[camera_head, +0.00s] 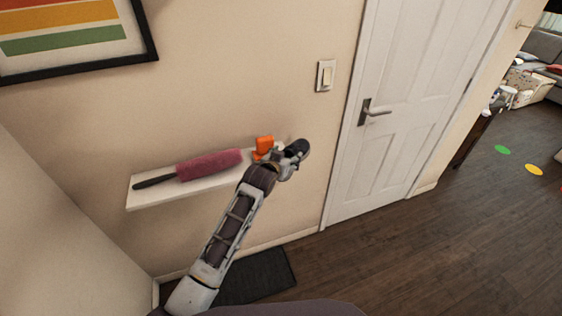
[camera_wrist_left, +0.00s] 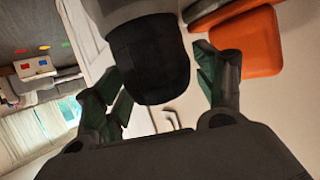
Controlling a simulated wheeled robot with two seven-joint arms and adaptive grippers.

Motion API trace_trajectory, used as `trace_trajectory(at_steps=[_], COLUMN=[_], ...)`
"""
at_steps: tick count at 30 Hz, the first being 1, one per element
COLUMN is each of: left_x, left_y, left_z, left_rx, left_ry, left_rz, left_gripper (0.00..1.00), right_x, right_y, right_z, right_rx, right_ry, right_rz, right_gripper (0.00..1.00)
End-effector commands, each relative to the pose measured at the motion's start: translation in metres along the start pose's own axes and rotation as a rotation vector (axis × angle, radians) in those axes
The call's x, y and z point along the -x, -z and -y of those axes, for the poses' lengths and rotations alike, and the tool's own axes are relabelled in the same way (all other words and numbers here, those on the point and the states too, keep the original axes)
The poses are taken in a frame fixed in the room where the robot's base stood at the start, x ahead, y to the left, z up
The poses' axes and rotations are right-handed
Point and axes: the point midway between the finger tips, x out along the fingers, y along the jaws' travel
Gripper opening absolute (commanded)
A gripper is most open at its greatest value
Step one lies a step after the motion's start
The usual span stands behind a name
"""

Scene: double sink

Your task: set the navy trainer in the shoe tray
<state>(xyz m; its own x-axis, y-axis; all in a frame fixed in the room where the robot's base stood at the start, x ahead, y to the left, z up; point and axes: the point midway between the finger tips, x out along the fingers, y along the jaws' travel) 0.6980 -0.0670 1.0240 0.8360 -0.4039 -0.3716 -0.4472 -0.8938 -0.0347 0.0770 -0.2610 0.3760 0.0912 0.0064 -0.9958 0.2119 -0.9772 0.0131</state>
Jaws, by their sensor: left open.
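The navy trainer (camera_head: 299,148) is at the right end of the wall shelf, at my left gripper (camera_head: 287,162). In the left wrist view its dark rounded end (camera_wrist_left: 148,60) lies between the two spread fingers of the left gripper (camera_wrist_left: 163,88). The gripper is open, with a gap visible on the right side of the shoe; I cannot tell whether the left finger touches it. A dark flat tray or mat (camera_head: 270,272), likely the shoe tray, lies on the floor below the shelf, partly hidden by my left arm. My right gripper is out of view.
The white shelf (camera_head: 150,199) holds a pink duster (camera_head: 210,164) with a dark handle. An orange object (camera_head: 264,146) stands close beside my gripper and also shows in the wrist view (camera_wrist_left: 248,42). A closed white door (camera_head: 410,100) is to the right.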

Motion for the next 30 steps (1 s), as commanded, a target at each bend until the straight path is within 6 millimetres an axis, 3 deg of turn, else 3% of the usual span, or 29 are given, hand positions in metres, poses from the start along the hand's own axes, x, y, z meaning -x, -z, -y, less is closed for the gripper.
trace_trajectory(at_steps=[11,30], left_x=[0.019,0.074], left_y=[0.000,0.000], left_z=[0.000,0.000], left_rx=[0.000,0.000], left_ry=[0.000,0.000], left_rz=[-0.001,-0.001], left_gripper=[0.70,0.70], right_x=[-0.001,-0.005], right_y=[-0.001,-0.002], right_z=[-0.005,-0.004], right_rx=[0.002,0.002], right_ry=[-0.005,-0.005], right_rz=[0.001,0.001], right_gripper=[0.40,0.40])
